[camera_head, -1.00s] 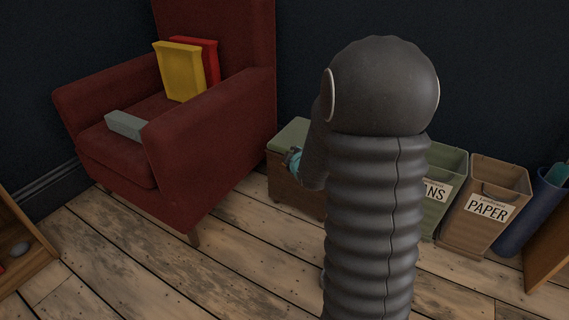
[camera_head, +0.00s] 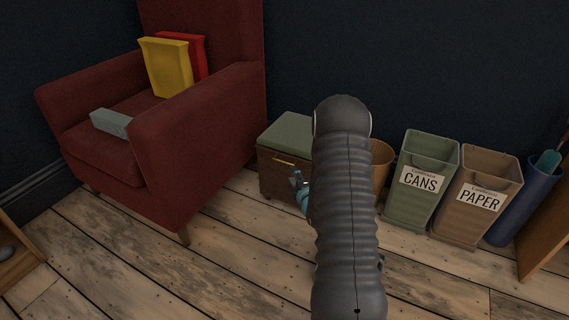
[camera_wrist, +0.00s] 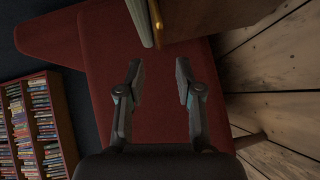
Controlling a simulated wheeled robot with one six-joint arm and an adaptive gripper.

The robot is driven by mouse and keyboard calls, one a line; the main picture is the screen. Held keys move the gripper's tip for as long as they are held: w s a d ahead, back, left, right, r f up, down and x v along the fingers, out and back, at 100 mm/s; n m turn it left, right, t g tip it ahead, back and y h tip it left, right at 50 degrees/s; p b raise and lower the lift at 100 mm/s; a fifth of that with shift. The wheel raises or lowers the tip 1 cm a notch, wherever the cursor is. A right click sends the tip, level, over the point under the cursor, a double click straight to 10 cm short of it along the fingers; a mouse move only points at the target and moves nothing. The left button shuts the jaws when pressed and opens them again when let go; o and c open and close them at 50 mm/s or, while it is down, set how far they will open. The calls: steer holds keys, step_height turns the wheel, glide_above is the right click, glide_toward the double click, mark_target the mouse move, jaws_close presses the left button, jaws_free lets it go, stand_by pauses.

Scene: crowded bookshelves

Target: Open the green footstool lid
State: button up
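The footstool is a wooden box (camera_head: 270,172) with a green padded lid (camera_head: 290,133), lying flat and closed, in the head view. A brass handle (camera_head: 283,161) sits on its front. My arm hides its right part. My gripper (camera_head: 299,180) is small there, in front of the box below the handle. In the wrist view my gripper (camera_wrist: 158,75) has its two fingers apart with nothing between them. The box's wooden front (camera_wrist: 205,18), the lid's edge (camera_wrist: 140,20) and the brass handle (camera_wrist: 156,14) show at the top, just beyond the fingertips.
A red armchair (camera_head: 200,130) with books on it stands close left of the footstool. A tan bin (camera_head: 381,165), the CANS bin (camera_head: 412,200), the PAPER bin (camera_head: 472,215) and a blue bin (camera_head: 525,205) stand to the right. Wooden floor in front is clear.

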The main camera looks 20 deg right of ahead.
mark_target(284, 162)
steer(key=w, duration=0.3)
steer(key=w+f, duration=0.1)
steer(key=w, duration=0.3)
steer(key=w+d, duration=0.1)
steer(key=w, duration=0.2)
steer(key=shift+w+d+f, duration=0.1)
steer(key=shift+w+f, duration=0.25)
steer(key=shift+w, duration=0.05)
jaws_close()
